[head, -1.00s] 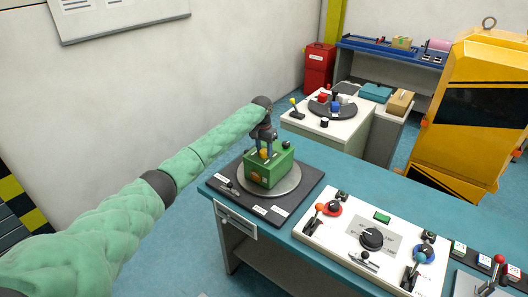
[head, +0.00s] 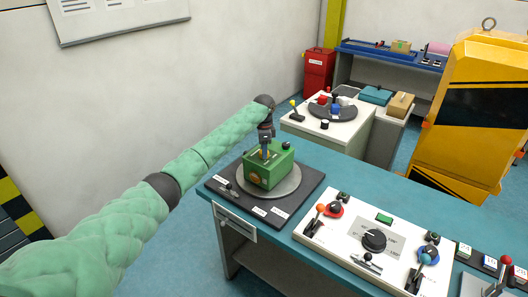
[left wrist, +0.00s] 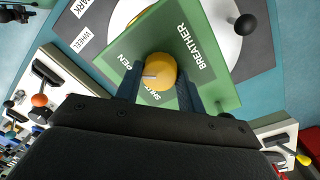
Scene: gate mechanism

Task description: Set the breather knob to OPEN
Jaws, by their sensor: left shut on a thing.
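The green breather box (head: 262,178) sits on a round grey plate (head: 292,188) on a black base. In the left wrist view its top (left wrist: 205,72) reads BREATHER, with OPEN and SHUT partly hidden beside the yellow knob (left wrist: 160,84). The knob's pale pointer mark faces left in that view, between the two words; I cannot tell an exact setting. My left gripper (head: 264,154) comes down from above. In the left wrist view its dark fingers (left wrist: 158,86) stand on both sides of the knob, shut on it. My right gripper is not in view.
A dark ball-topped lever (head: 286,145) stands beside the box's far side. A white control panel (head: 345,240) with levers and a dial lies to the right on the teal bench (head: 345,188). A yellow cabinet (head: 470,110) stands at the right back.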

